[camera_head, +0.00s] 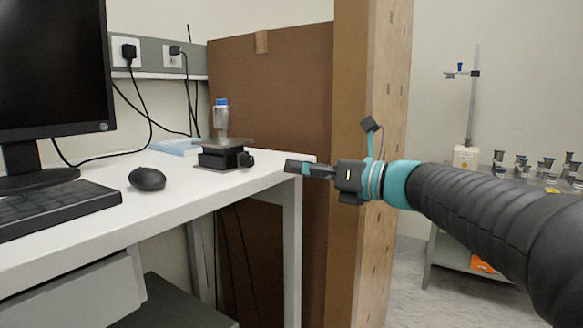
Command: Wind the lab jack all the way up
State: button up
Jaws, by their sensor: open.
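The lab jack (222,154) stands on the white desk near its far right corner. It has a flat grey top plate and a dark body, and it looks low. Its dark knob (246,159) is on the right side, facing my gripper. My gripper (290,166) is open and empty, just right of the knob by the desk's right edge, apart from the knob. The fingers are seen from the side, so the gap between them is hard to see.
The white desk (190,190) also bears a mouse (147,178), a keyboard (55,207), a monitor (55,75) and a light blue flat item (176,147). A brown panel (270,95) rises behind. A wooden post (372,250) stands close behind my wrist. Cables hang at the wall.

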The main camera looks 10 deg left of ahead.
aim_at(251, 160)
dwell(0.3)
jog(key=w+a+n, duration=0.1)
jog(key=a, duration=0.2)
jog(key=w+a+n, duration=0.2)
jog(key=a, duration=0.2)
jog(key=w+a+n+b, duration=0.1)
jog(key=a, duration=0.3)
jog(key=shift+w+n, duration=0.2)
jog(key=shift+n, duration=0.1)
grip_shut()
dwell(0.3)
